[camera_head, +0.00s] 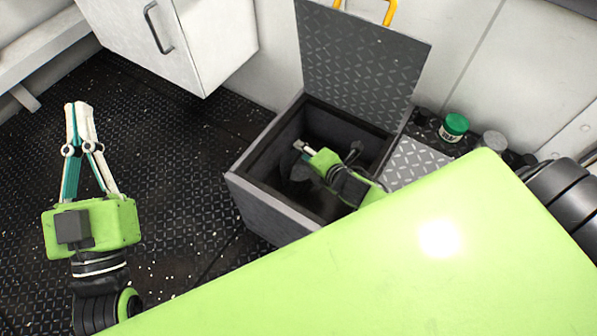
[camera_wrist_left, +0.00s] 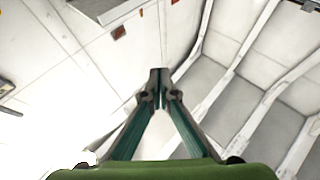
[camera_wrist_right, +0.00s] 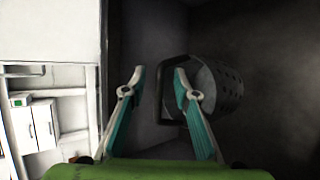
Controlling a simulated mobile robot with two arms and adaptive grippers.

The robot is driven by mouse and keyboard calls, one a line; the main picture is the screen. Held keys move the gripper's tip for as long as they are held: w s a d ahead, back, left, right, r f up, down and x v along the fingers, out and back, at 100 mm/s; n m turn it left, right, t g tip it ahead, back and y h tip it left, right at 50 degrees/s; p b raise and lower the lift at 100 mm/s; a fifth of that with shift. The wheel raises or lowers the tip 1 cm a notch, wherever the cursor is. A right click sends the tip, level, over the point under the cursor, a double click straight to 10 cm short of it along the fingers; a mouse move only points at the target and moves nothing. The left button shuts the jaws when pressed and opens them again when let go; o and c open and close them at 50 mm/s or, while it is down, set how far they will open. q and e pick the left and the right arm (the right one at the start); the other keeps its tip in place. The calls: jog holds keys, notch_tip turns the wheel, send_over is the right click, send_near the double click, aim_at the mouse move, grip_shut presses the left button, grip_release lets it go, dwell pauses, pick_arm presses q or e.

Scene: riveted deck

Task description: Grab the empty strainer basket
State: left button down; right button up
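The strainer basket (camera_wrist_right: 228,90) is a dark perforated cylinder with a bail handle (camera_wrist_right: 160,95), inside an open grey box (camera_head: 262,212). In the right wrist view it lies beyond and right of my fingers, seeming tilted, its handle's upright bar appearing between the fingertips. I cannot tell whether they touch, and its interior is too dark to judge. In the head view the basket is mostly a dark shape beside my gripper. My right gripper (camera_wrist_right: 159,74) is open, down in the box. My left gripper (camera_head: 78,106) is shut and empty, raised over the floor at left.
The box's lid (camera_head: 360,65) stands raised behind it. A white cabinet (camera_head: 170,40) hangs at the upper left. A green-lidded jar (camera_head: 453,127) stands right of the box beside a diamond-plate surface (camera_head: 415,160). The dark deck (camera_head: 165,160) between my left gripper and the box is clear.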

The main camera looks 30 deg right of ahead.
grip_shut()
jog(key=shift+r, duration=0.1)
